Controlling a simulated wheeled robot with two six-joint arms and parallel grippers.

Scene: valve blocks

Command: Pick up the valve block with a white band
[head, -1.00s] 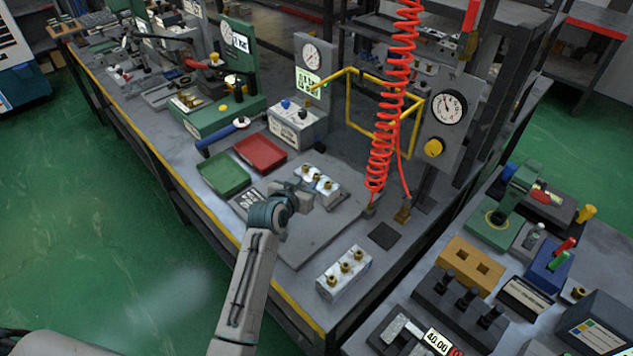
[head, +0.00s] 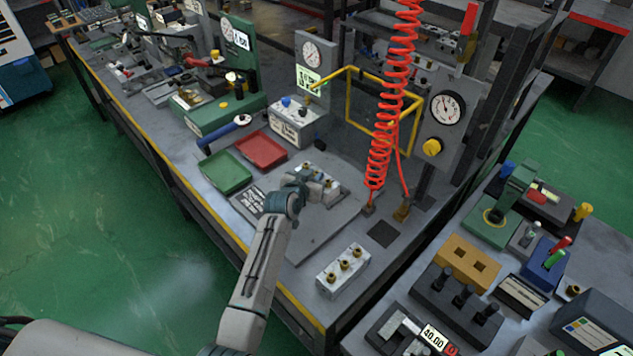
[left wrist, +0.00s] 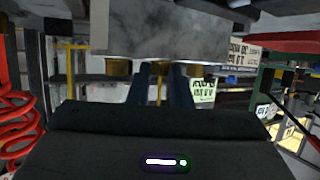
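One valve block (head: 332,190), pale grey with brass fittings on top, lies on the grey plate on the bench, partly hidden by my left gripper. A second, similar block (head: 343,272) stands nearer the bench's front corner. My left gripper (head: 305,178) is at the left side of the first block. In the left wrist view a grey block (left wrist: 165,28) fills the top, its brass fittings pointing down and a white strip at its left end. The dark fingers (left wrist: 165,80) stand apart below it, between the outer fittings. Whether they touch it is unclear. My right gripper is not in view.
Green (head: 226,172) and red (head: 261,151) trays lie behind to the left. A red coiled hose (head: 384,130) hangs right of the first block, by a yellow frame (head: 350,115). The plate (head: 310,240) is clear between the blocks.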

